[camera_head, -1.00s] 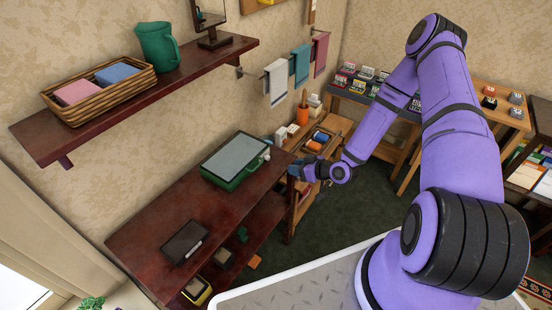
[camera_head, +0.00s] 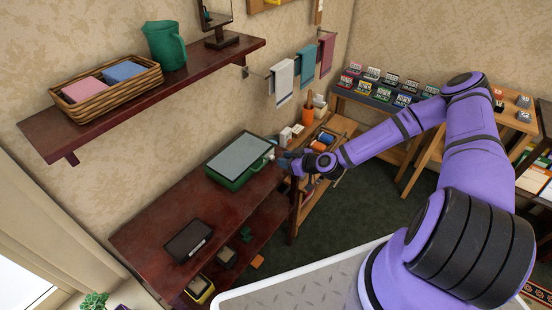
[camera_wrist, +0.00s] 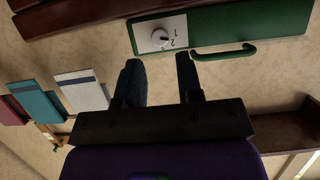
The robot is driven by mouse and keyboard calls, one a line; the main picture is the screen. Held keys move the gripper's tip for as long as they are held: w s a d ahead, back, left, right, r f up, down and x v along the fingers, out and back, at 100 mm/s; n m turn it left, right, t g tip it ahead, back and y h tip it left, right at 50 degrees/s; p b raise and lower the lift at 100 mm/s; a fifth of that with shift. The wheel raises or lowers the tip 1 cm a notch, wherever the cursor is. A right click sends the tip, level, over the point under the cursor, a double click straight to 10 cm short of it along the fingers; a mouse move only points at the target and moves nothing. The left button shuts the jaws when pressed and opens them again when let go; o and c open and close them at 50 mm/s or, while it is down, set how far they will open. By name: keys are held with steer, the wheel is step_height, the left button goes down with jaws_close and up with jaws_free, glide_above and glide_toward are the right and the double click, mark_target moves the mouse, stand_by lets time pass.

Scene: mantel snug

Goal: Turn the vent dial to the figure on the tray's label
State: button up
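A green case (camera_head: 238,160) with a pale top stands at the far end of the dark red table. In the wrist view its green side (camera_wrist: 250,25) carries a handle and a white plate with a round dial (camera_wrist: 160,38). Figures that look like 1 and 2 show beside the dial; its exact setting is too small to read. My gripper (camera_wrist: 160,64) is open and empty, its fingers just short of the dial. In the head view my gripper (camera_head: 284,161) is at the case's right end. A dark tray (camera_head: 188,241) bears a white strip, unreadable here.
A shelf (camera_head: 150,100) above holds a wicker basket (camera_head: 108,93), a green jug (camera_head: 164,45) and a mirror-like stand. Towels (camera_head: 282,80) hang on the wall. A wooden stand (camera_head: 320,155) with spools is behind my gripper. Bare tabletop lies between case and tray.

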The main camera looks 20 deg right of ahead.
mark_target(273, 158)
steer(key=shift+x, duration=2.4)
jaws_close()
steer(key=shift+w+d+m+g+y, duration=0.1)
steer(key=shift+m+g+y, duration=0.2)
steer(key=shift+m+y, duration=0.55)
jaws_free()
